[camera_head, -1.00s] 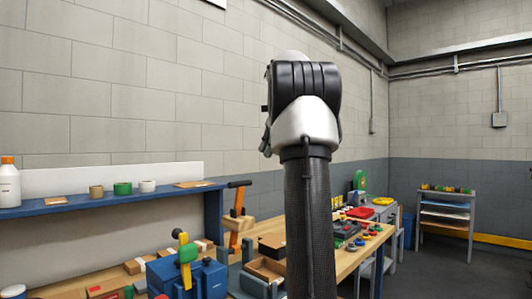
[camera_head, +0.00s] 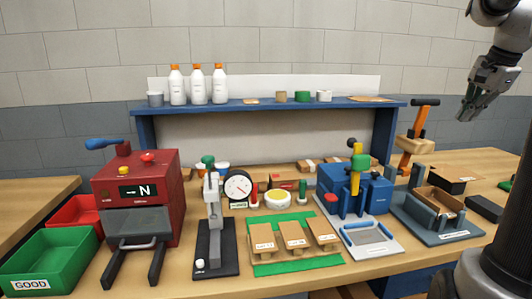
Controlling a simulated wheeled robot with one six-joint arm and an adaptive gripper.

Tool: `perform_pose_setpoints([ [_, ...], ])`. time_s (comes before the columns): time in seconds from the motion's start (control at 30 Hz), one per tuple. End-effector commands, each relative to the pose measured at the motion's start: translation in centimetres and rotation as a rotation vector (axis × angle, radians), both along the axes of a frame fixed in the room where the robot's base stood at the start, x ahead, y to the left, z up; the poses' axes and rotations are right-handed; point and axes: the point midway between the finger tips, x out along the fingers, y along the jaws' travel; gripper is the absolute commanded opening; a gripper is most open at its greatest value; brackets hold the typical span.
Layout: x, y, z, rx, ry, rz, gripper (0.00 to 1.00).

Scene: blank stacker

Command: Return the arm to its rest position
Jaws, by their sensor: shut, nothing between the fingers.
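My gripper (camera_head: 469,104) is at the upper right in the head view, raised in the air and pointing down and to the left. It is shut and empty, apart from the things on the bench. The upper part of my arm runs out of the picture at the top right, and a dark part of it stands at the lower right. Below and left of the gripper, an orange-handled tool with a black grip (camera_head: 420,120) stands in a wooden holder.
A wooden bench carries a red machine (camera_head: 135,190), a dial gauge (camera_head: 238,187), a green mat (camera_head: 262,270) with wooden pieces, and a blue machine (camera_head: 340,188). A green bin marked GOOD (camera_head: 45,262) stands at the left. A blue shelf (camera_head: 240,107) holds white bottles behind.

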Motion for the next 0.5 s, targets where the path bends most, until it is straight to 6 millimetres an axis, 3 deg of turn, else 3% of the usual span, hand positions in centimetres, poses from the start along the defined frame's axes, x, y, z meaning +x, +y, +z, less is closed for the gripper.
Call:
perform_pose_setpoints([
  [0.1, -5.2, 6.8, -4.0, -0.187, 0.079, 0.472, 0.00],
  [0.23, -11.6, 13.3, -8.7, -0.353, 0.133, 0.937, 0.00],
  [0.4, -18.0, 18.6, -13.2, -0.446, 0.135, 1.206, 0.00],
  [0.5, -19.4, 20.4, -13.6, -0.480, 0.095, 1.275, 0.00],
])
